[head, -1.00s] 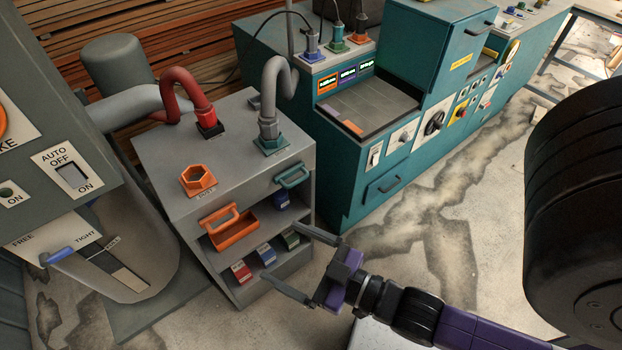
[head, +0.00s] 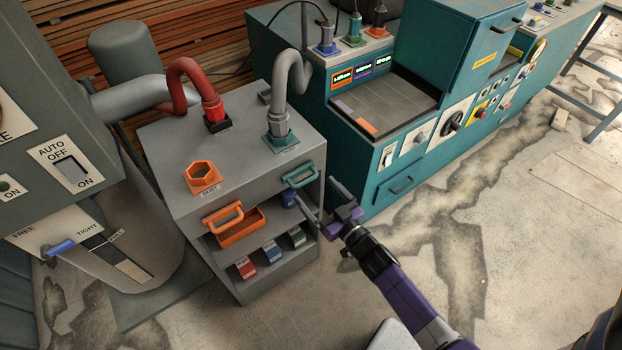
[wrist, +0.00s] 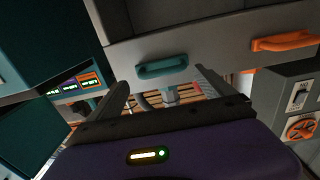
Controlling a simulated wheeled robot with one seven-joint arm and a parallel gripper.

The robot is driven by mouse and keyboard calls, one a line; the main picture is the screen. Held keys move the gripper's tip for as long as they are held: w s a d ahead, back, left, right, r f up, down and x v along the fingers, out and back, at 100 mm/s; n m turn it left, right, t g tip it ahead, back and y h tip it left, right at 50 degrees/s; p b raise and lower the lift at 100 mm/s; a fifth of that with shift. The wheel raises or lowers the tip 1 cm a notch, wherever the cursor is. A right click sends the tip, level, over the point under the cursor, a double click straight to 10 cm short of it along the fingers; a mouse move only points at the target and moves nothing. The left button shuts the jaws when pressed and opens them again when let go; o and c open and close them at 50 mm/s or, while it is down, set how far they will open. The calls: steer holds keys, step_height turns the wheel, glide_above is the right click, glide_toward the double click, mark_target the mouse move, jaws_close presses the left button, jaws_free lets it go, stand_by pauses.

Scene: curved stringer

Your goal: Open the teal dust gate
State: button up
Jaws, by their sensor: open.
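The teal dust gate shows as a teal handle (head: 299,176) at the upper right front of the grey cabinet (head: 180,146), below the teal port (head: 282,142) with the grey hose. My gripper (head: 322,200) is open and empty, just in front of the cabinet's right front, slightly below and right of the teal handle. In the wrist view the teal handle (wrist: 162,67) lies ahead, beyond and between the two spread fingers (wrist: 158,92). The fingers appear apart from it. The gate's plate behind the handle is hard to make out.
An orange handle (head: 224,214) sits left of the teal one, near an orange tray (head: 240,228). Small boxes (head: 271,251) stand on the lower shelf. A teal machine (head: 345,190) stands close on the right. The floor in front is free.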

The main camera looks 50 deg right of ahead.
mark_target(307, 179)
steer(key=shift+x, duration=2.8)
steer(key=shift+f, duration=0.1)
